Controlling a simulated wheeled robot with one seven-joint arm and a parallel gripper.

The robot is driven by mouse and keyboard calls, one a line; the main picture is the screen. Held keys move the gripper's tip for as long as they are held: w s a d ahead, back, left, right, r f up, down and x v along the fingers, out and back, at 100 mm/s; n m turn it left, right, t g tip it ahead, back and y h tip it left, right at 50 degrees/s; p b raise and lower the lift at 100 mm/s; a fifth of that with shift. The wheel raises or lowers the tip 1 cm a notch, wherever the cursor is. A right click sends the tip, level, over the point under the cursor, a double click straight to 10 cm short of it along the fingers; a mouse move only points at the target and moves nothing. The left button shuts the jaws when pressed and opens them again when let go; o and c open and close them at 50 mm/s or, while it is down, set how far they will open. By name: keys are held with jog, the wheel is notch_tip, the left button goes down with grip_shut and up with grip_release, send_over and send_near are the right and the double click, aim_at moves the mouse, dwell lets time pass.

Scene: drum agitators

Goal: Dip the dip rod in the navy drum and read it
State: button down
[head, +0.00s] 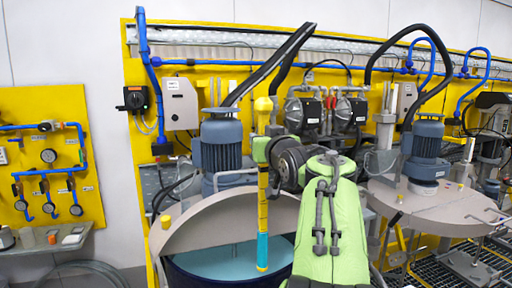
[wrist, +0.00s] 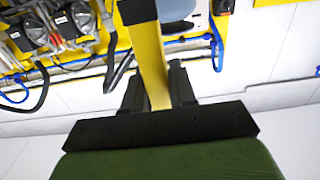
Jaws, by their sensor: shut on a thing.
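My gripper (head: 264,150) is shut on the dip rod, a long yellow rod (head: 263,205) hanging upright with a yellow knob at its top. In the wrist view the yellow rod (wrist: 150,62) runs between the dark fingers. The drum is not visible there.
A beige lid (head: 215,222) covers part of the navy drum, with a blue-grey agitator motor (head: 221,145) behind it. A second drum lid (head: 432,203) with its own motor (head: 426,145) stands at right. Pumps (head: 304,112) and blue pipes line the yellow wall frame.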

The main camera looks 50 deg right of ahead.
jog(key=s+a+f+b, duration=0.2)
jog(key=s+a+b, duration=0.2)
jog(key=s, duration=0.3)
jog(key=s+a+f+b, duration=0.3)
jog(key=s+a+b, duration=0.1)
jog(key=s, duration=0.3)
jog(key=shift+s+f+b, duration=0.2)
jog(key=shift+s+b, duration=0.2)
jog(key=shift+b, duration=0.1)
